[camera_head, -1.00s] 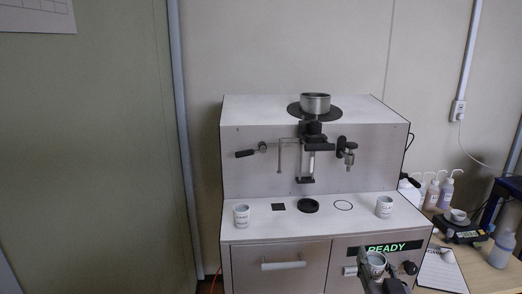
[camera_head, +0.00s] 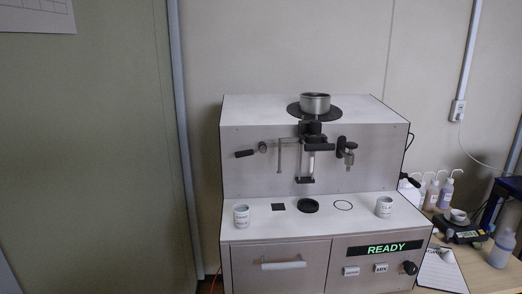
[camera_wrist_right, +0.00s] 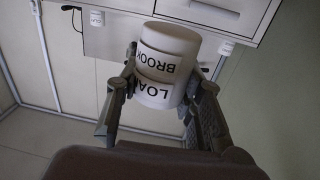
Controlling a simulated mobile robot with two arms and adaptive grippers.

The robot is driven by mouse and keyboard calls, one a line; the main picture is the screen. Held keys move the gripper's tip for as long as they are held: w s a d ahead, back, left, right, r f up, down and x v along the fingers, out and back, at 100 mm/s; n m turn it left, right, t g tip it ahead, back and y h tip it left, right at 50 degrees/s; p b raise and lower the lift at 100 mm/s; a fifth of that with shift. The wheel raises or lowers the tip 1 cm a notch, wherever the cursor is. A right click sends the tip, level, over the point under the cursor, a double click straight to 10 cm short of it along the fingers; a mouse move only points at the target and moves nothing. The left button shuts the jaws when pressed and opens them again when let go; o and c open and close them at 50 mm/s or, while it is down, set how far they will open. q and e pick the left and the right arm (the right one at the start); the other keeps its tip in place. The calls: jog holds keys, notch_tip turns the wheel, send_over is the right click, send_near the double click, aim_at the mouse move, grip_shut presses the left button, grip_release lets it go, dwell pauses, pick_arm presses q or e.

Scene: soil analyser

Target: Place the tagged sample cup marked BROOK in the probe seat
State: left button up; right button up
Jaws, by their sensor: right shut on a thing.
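The white sample cup marked BROOK (camera_wrist_right: 165,65) is between the fingers of my right gripper (camera_wrist_right: 160,92) in the right wrist view. Its lettering reads upside down there, with BROOK and a second word partly hidden. The gripper is shut on its sides. Neither gripper shows in the head view now. A round black seat (camera_head: 308,205) lies on the analyser's ledge below the probe (camera_head: 307,177); it looks empty. I cannot tell for certain that it is the probe seat. Two other labelled white cups stand on the ledge, one at left (camera_head: 241,216) and one at right (camera_head: 383,207).
A metal bowl (camera_head: 315,104) sits on top of the analyser. The green display (camera_head: 386,249) reads READY. Bottles (camera_head: 444,193) and a scale (camera_head: 462,231) stand at the right.

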jog(key=s, duration=0.3)
jog(key=shift+f, duration=0.4)
jog(key=w+a+r+n+g+y, duration=0.2)
jog(key=w+a+n+g+y, duration=0.2)
jog(key=a+n+y, duration=0.2)
jog(key=w+a+r+n+g+y, duration=0.3)
jog(key=w+a+n+g+y, duration=0.1)
jog(key=a+y, duration=0.5)
jog(key=shift+a+n+g+y, duration=0.4)
jog(key=shift+a+n+g, duration=0.45)
jog(key=shift+n, duration=0.45)
jog(key=shift+n+g+y, duration=0.3)
jog(key=shift+g, duration=0.05)
jog(key=shift+s, duration=0.1)
